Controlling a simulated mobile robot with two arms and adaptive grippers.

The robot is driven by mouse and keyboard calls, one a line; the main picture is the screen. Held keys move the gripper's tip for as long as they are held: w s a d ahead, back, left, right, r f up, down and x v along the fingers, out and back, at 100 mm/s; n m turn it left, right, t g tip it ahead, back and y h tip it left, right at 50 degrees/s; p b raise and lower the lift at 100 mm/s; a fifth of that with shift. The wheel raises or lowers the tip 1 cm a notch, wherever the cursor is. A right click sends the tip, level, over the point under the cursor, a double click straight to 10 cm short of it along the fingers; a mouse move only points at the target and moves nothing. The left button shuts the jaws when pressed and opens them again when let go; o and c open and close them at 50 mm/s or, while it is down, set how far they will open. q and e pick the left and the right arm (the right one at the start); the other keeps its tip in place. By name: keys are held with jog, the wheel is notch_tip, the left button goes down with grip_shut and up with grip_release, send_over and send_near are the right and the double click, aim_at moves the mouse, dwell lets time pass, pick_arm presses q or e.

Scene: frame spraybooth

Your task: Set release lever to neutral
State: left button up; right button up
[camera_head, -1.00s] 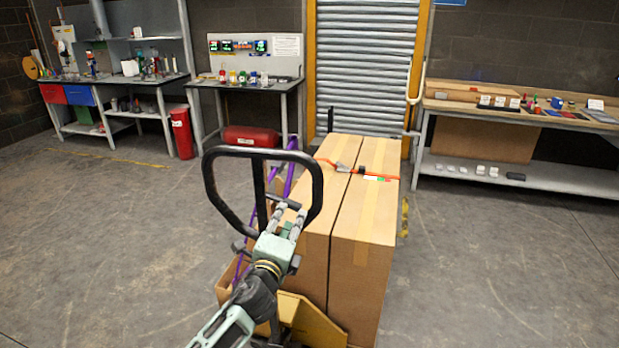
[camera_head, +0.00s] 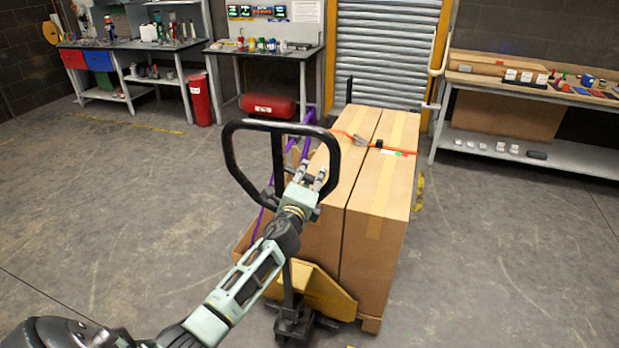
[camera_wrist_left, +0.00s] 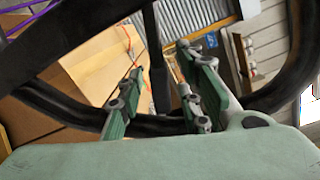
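The pallet jack's black loop handle (camera_head: 231,160) stands upright in front of the boxes, with a dark bar (camera_head: 278,150) running up its middle. I cannot clearly tell the release lever apart from this bar. My left gripper (camera_head: 311,172) is at the right lower part of the loop. In the left wrist view its two green fingers (camera_wrist_left: 163,88) are spread, with a dark upright bar (camera_wrist_left: 157,60) between and beyond them. The loop's black tube (camera_wrist_left: 62,106) passes behind the fingers. Contact cannot be told. My right gripper is out of view.
Two tall cardboard boxes (camera_head: 383,200) with an orange strap stand on the yellow pallet jack (camera_head: 318,290). A shelf bench (camera_head: 560,150) stands right. The floor on both sides is clear.

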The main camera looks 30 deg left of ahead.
pick_arm(q)
grip_shut()
dwell(0.6)
